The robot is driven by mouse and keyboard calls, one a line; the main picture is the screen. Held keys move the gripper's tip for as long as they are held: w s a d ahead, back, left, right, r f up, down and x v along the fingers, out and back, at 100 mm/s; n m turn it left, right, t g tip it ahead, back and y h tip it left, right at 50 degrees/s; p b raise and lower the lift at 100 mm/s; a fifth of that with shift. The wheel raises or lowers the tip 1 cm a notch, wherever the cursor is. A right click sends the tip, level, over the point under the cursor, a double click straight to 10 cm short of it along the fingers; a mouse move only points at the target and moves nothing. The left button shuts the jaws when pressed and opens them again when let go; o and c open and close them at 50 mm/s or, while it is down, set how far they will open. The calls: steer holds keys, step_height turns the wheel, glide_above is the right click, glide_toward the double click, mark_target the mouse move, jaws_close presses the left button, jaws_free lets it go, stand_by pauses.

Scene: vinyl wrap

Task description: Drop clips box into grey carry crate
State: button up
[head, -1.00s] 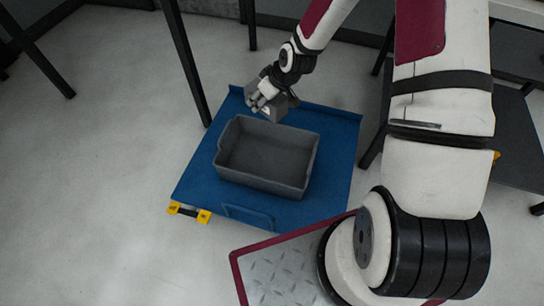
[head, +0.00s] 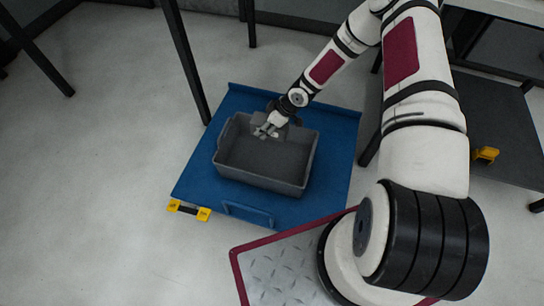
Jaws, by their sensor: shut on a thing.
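The grey carry crate (head: 258,181) is an open, empty-looking bin on a blue platform. My gripper (head: 266,131) is at the crate's back side, over its opening near the back rim. It is shut on a grey box (head: 259,119), which I take as the clips box. The fingers and wrist cover part of it, and its grey blends with the crate, so its outline and exact height above the crate floor are hard to tell.
Dark table legs (head: 187,60) stand behind and left. A dark shelf with a yellow item (head: 485,155) is at the right. Open floor lies left.

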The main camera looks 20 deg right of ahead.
step_height(320, 180, down, 4)
steer(key=b, duration=0.3)
steer(key=shift+f, duration=0.2)
steer(key=o, duration=1.4)
steer(key=shift+r, duration=0.1)
steer(key=v, duration=1.2)
steer(key=shift+d, duration=0.1)
